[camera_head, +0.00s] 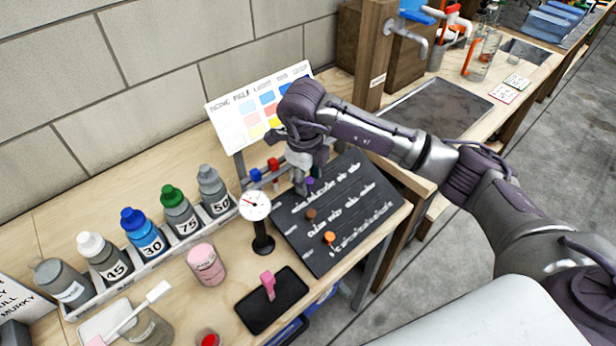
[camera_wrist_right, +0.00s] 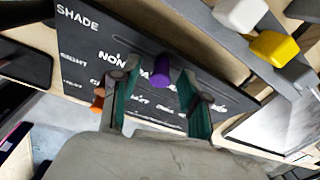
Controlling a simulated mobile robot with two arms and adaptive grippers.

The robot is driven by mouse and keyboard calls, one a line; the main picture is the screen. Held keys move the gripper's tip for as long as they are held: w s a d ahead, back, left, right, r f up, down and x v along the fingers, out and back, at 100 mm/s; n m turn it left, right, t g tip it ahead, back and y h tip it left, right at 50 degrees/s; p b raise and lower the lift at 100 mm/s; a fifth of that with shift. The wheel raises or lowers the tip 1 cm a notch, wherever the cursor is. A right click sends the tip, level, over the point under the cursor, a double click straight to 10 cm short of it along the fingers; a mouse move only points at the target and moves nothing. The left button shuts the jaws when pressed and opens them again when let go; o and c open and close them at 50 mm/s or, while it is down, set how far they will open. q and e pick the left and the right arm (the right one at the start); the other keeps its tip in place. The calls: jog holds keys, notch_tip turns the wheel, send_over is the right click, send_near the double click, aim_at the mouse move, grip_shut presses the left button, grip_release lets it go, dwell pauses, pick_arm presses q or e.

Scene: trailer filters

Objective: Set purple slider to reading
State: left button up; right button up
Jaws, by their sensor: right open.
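The purple slider (camera_head: 309,182) is a small knob in the top row of a dark board (camera_head: 355,200) with white lettering. In the right wrist view the purple slider (camera_wrist_right: 161,74) stands between and just beyond the tips of my right gripper (camera_wrist_right: 160,92), which is open. I cannot tell whether a finger touches it. In the head view my right gripper (camera_head: 304,178) reaches down over the board's upper left part and partly hides the row. A brown slider (camera_head: 311,215) and an orange slider (camera_head: 329,237) sit in lower rows. My left gripper is not in view.
A round dial gauge (camera_head: 255,205) on a black stand is just left of the board. A colour chart (camera_head: 262,105) stands behind. Numbered bottles (camera_head: 180,212) in a rack, a pink can (camera_head: 206,264) and a black pad (camera_head: 270,300) fill the left and front.

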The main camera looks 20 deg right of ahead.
notch_tip(320, 180, up, 12)
jog(key=shift+s+a, duration=0.3)
jog(key=shift+a, duration=0.15)
dwell(0.4)
